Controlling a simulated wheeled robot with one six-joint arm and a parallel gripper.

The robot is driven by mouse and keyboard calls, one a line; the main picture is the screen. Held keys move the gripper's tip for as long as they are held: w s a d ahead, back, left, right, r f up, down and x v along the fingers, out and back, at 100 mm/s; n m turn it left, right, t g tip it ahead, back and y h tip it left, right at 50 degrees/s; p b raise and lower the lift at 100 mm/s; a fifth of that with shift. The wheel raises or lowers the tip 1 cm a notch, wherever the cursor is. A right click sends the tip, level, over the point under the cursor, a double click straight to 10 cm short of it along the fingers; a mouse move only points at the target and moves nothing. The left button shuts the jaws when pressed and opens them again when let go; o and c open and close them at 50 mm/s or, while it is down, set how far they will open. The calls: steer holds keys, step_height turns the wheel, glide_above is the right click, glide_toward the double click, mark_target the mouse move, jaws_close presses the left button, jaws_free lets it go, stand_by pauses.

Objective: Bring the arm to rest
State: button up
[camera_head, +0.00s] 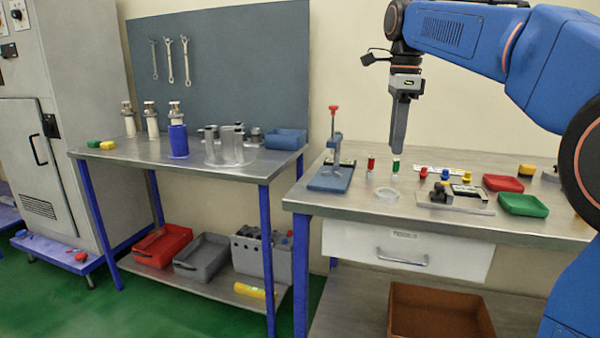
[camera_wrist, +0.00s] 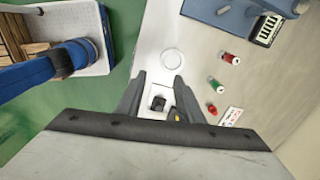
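My gripper (camera_head: 398,148) points down above the right workbench (camera_head: 330,206), behind the small red and green cylinders from a side-on view. The blue arm reaches in from the right edge. In the wrist view my gripper (camera_wrist: 160,76) has its two dark fingers apart, with nothing held between them. Through the gap, below the fingers, a light plate with a small black block (camera_wrist: 158,103) shows on the bench. In the head view the fingers overlap, so the gap does not show there.
A red-capped cylinder (camera_head: 371,163), a green-capped cylinder (camera_head: 395,167), a clear ring (camera_head: 387,194) and a blue-based stand (camera_head: 330,180) are on the right bench. Red (camera_head: 503,183) and green (camera_head: 522,205) trays lie at its right. The left bench (camera_head: 130,155) holds bottles and a blue tray (camera_head: 286,139).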

steer(key=s+d+f+n+t, duration=0.2)
steer(key=s+f+n, duration=0.8)
steer(key=s+f, duration=0.5)
steer(key=s+d+f+n+t, duration=0.2)
steer(key=s+d+f+n, duration=0.2)
steer(key=s+f+n, duration=0.6)
steer(key=s+f, duration=0.6)
